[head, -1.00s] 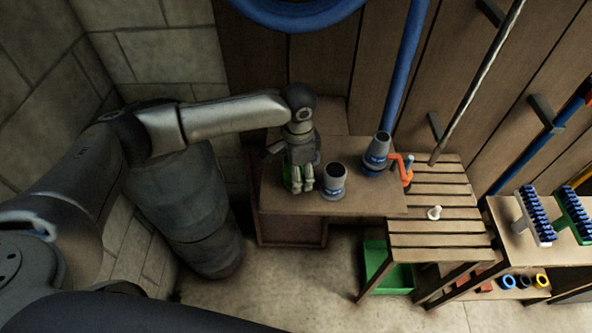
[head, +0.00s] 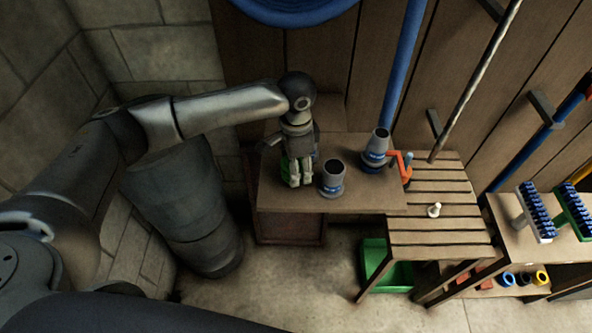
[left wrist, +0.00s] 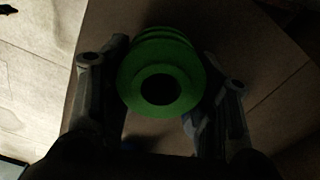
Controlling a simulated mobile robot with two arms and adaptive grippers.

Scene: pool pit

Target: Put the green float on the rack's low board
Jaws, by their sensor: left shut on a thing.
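The green float (left wrist: 160,85) sits between the two fingers of my left gripper (left wrist: 160,110) in the left wrist view, its round end with a dark hole facing the camera. In the head view my left gripper (head: 294,182) points down over the left part of the wooden table. It is shut on the float, and only a sliver of green (head: 284,164) shows beside the fingers. The rack (head: 495,205) stands at the right; its low board (head: 487,296) lies under the top board. My right gripper is not in view.
Two grey cups with blue bands (head: 333,178) (head: 377,150) and an orange clamp (head: 402,165) stand on the table (head: 300,205). A slatted bench (head: 440,240) holds a small white piece (head: 434,210). A green crate (head: 375,258) is below. Rings (head: 524,279) and reddish blocks occupy the low board.

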